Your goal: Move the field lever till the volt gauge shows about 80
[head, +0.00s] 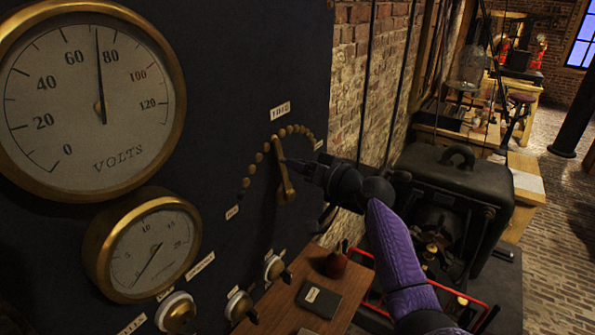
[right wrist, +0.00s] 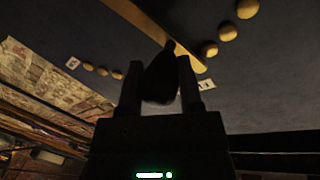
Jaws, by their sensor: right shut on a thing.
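The volt gauge (head: 125,125) is a large brass-rimmed dial at the upper left in the head view. Its needle (head: 98,70) points almost straight up, between 60 and 80 and nearer 80. The brass field lever (head: 283,180) stands nearly upright on the dark panel, its top tilted a little left, within an arc of brass studs (head: 257,158). My right gripper (head: 291,162) is at the lever from the right. In the right wrist view its two fingers are shut on the lever's dark handle (right wrist: 160,78). The brass lever (right wrist: 140,20) shows beyond it. My left gripper is not in view.
A smaller brass gauge (head: 150,250) sits below the volt gauge. Several round switches (head: 240,305) line the panel's lower edge. A wooden shelf (head: 275,318) below holds a dark book (head: 319,300). A black machine (head: 455,200) stands right of my right arm.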

